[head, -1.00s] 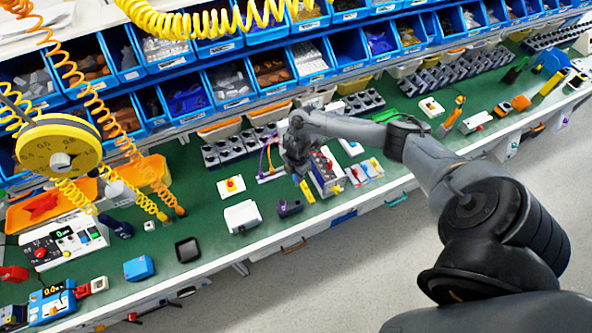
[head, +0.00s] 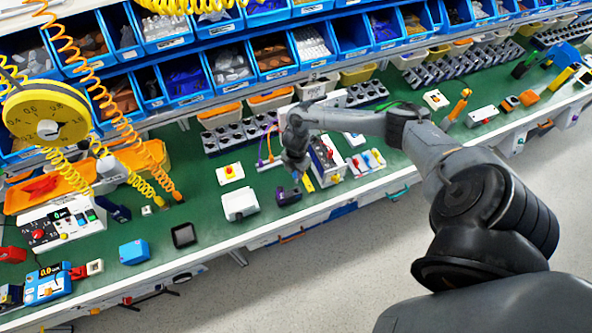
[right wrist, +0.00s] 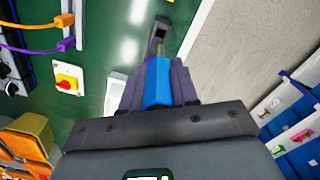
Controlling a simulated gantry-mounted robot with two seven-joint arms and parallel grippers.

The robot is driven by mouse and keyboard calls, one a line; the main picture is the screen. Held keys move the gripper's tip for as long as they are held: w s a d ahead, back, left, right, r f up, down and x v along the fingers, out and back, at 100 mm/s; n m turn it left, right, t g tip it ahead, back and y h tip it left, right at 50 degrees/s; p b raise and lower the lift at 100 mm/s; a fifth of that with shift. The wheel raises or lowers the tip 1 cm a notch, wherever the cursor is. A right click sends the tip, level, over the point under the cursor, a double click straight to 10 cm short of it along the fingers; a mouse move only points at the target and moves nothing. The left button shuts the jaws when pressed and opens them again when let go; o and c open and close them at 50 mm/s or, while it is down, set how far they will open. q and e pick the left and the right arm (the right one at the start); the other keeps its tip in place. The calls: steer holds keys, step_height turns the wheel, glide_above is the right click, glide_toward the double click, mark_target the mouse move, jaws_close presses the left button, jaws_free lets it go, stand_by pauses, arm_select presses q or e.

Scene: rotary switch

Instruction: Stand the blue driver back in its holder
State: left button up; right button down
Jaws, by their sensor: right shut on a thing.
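The blue driver (right wrist: 158,82) is between the two purple-grey fingers of my right gripper (right wrist: 157,88) in the right wrist view. Its yellowish shaft points away from the gripper, toward a small dark holder with an opening (right wrist: 158,33). I cannot tell whether the tip touches the holder. In the head view my right gripper (head: 296,172) is just behind and above the dark holder (head: 288,197), near the bench's front edge; the driver is hidden or too small to make out there. My left gripper is not in view.
A panel device (head: 325,160) stands close on the right. Cables on a stand (right wrist: 64,30) are nearby. The green bench (head: 210,215) has some free room to the left.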

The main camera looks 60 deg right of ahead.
mark_target(296, 183)
steer(key=shift+f+b, duration=2.05)
steer(key=shift+f, duration=0.9)
steer(key=shift+p, duration=0.3)
steer(key=shift+f+b, duration=0.35)
steer(key=shift+f, duration=0.05)
steer(key=shift+f+b, duration=0.3)
steer(key=shift+f, duration=0.1)
steer(key=shift+f+b, duration=0.85)
steer(key=shift+f, duration=0.25)
